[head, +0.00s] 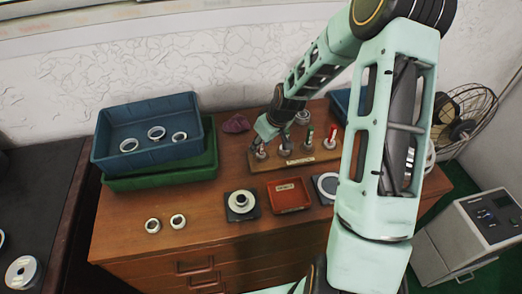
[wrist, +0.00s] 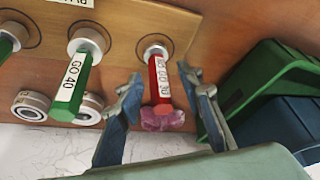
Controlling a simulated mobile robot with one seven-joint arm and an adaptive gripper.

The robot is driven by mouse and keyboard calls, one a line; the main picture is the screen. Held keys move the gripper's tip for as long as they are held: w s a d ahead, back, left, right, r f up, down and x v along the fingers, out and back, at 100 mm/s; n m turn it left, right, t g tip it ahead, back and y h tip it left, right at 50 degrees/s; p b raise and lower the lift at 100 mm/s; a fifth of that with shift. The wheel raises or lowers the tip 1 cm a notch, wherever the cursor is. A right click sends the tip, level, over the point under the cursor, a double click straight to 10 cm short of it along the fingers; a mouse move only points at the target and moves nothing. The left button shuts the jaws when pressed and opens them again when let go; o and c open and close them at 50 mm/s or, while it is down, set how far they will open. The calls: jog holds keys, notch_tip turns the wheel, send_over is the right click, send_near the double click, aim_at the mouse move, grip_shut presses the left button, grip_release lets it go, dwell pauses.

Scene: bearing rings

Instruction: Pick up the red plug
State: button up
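A red plug (wrist: 160,82) with a white label stands in a hole of the wooden stand (wrist: 125,15), at the stand's right end in the wrist view. My gripper (wrist: 164,80) is open, with one finger on each side of the red plug and a gap on both sides. In the head view my gripper (head: 262,138) is over the left end of the stand (head: 300,163) and mostly hides the plug there. A second red-handled plug (head: 332,131) stands at the stand's right end. A green plug marked GO 40 (wrist: 72,82) stands beside the near red one.
A pink cloth (head: 236,123) lies behind the stand's left end. Blue (head: 105,145) and green (head: 160,180) bins are stacked to the left. A red tray (head: 290,205) and a dark block with a ring (head: 241,203) lie in front. Loose rings (head: 178,221) sit at front left.

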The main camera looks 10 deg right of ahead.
grip_shut()
jog(key=shift+r, duration=0.1)
dwell(0.3)
